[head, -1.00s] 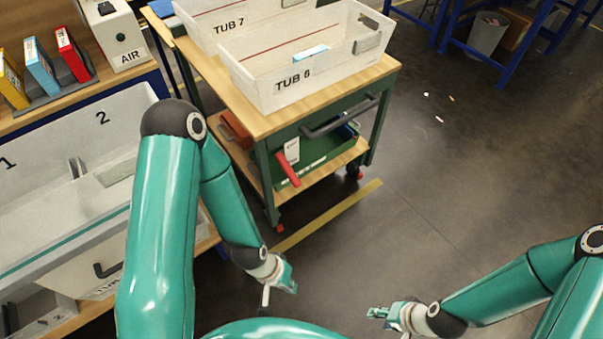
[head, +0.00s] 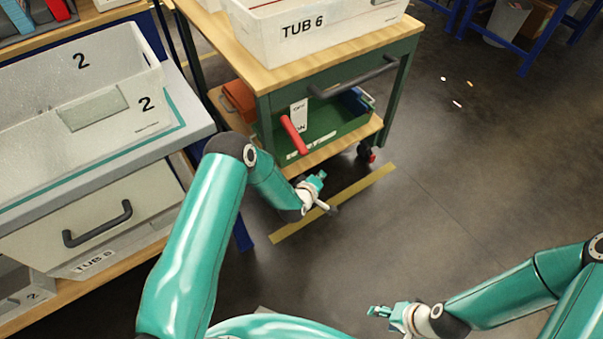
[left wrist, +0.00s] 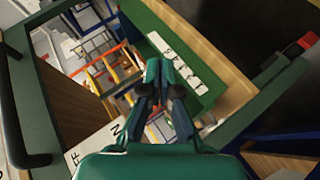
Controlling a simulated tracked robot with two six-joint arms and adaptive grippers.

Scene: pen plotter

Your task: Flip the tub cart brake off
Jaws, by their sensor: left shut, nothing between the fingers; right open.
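The tub cart (head: 335,65) has a green frame, a wooden top and a low wooden shelf. Its red brake lever (head: 293,134) is on the near side and slants down to the right. My right gripper (head: 378,311) is open, low over the floor.
TUB 6 (head: 318,48) stands on the cart top. A dark handle (head: 352,77) projects from the cart's near side. A workbench with a grey bin (head: 122,98) and a drawer handle (head: 97,224) is at left.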

